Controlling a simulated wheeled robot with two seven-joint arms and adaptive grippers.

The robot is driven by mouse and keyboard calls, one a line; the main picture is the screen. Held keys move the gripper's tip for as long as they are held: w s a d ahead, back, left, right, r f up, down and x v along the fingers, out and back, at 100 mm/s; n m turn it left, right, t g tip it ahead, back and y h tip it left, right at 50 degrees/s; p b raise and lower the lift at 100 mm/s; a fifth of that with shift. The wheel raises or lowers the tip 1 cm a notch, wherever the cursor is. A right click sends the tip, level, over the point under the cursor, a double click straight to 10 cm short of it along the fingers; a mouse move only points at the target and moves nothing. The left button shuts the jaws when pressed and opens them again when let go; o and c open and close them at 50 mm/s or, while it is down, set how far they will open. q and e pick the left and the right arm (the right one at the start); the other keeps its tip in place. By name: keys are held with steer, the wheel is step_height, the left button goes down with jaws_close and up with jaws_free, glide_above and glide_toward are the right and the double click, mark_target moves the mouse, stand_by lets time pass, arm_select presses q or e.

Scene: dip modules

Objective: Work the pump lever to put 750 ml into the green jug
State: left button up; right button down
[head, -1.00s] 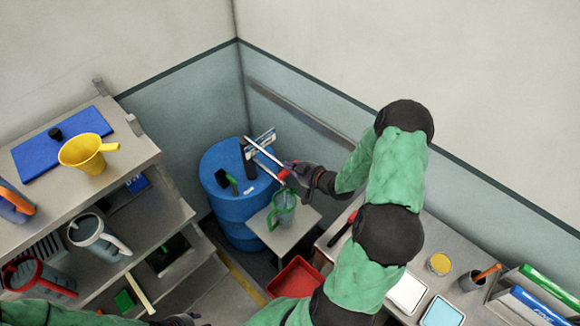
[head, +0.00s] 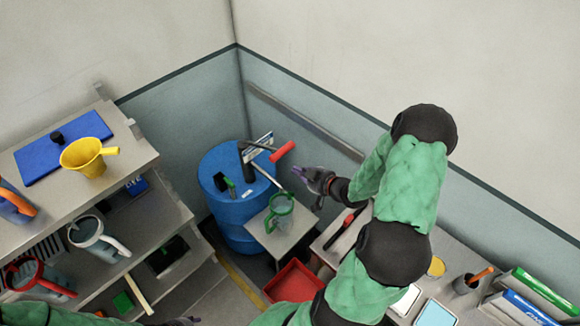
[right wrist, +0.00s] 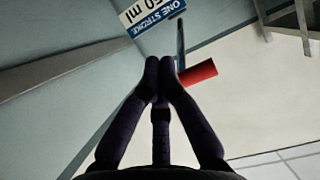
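A blue drum (head: 228,208) stands in the corner with a pump on top. The pump lever ends in a red handle (head: 283,152), which also shows in the right wrist view (right wrist: 198,73). A silver spout (head: 268,174) slants down toward the green jug (head: 280,211) on a small grey stand; the liquid level cannot be made out. My right gripper (head: 298,171) is just right of and below the red handle, apart from it. In the right wrist view its fingertips (right wrist: 159,66) are together and empty. My left gripper (head: 184,321) barely shows at the bottom edge.
A sign by the pump (right wrist: 152,12) reads "ONE STROKE" and a partly cut-off "50 ml". Shelves at left hold a yellow funnel-like jug (head: 88,157) and other jugs. A red bin (head: 295,283) lies below the stand. A bench at right holds tins and books.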

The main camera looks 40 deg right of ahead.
steer(key=shift+f+v, duration=0.25)
steer(key=shift+v, duration=0.9)
steer(key=shift+s, duration=0.1)
